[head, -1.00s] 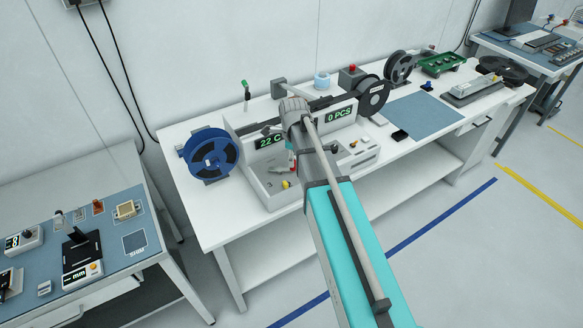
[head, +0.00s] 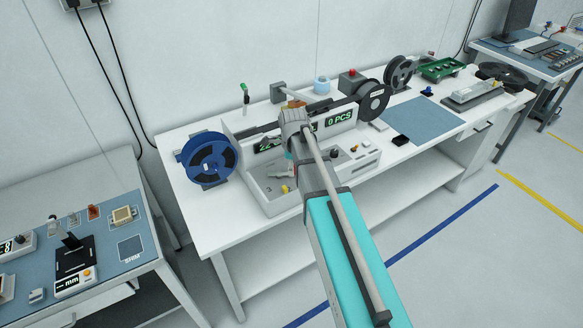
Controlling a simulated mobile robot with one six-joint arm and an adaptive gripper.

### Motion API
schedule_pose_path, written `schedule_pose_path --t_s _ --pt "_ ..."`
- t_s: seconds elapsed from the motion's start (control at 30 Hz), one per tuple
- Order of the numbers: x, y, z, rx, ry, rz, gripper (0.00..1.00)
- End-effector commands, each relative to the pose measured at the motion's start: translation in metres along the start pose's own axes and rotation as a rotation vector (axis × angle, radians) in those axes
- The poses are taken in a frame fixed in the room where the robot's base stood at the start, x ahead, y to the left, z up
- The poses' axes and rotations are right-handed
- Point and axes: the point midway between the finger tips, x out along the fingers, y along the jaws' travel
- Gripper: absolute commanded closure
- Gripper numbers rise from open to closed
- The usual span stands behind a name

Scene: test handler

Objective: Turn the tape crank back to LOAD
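The test handler (head: 255,180) is a light grey machine on the white bench, with a blue reel (head: 190,165) at its left and a dark reel (head: 372,108) at its right. Its left display (head: 262,147) is partly covered by my arm; the right display (head: 337,117) reads 0 PCS. I cannot make out the tape crank or a LOAD mark for certain. A small yellow knob (head: 284,188) shows on the handler's front tray. My arm reaches over the handler's middle, and its wrist hides my gripper, so its fingers and any contact cannot be seen.
A green-topped lever (head: 244,90) stands behind the handler. A box with a red button (head: 351,76), a blue mat (head: 420,118) and a green tray (head: 441,67) are to the right. Another bench with instruments (head: 130,245) stands at the lower left.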

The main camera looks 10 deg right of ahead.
Motion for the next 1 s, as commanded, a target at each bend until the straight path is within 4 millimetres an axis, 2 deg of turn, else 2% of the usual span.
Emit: schedule_pose_path --t_s 0.03,0.2,0.23,0.33,1.0 --pt "0.0 0.0 0.0001 0.0 0.0 0.0 0.65" --pt "0.0 0.0002 0.0003 0.0 0.0 0.0 0.97" --pt "0.0 0.0002 0.0003 -0.001 0.0 0.0 1.0" --pt "0.0 0.0028 0.0057 -0.002 0.0 0.0 1.0" --pt "0.0001 -0.001 -0.0015 -0.011 0.002 0.0 1.0"
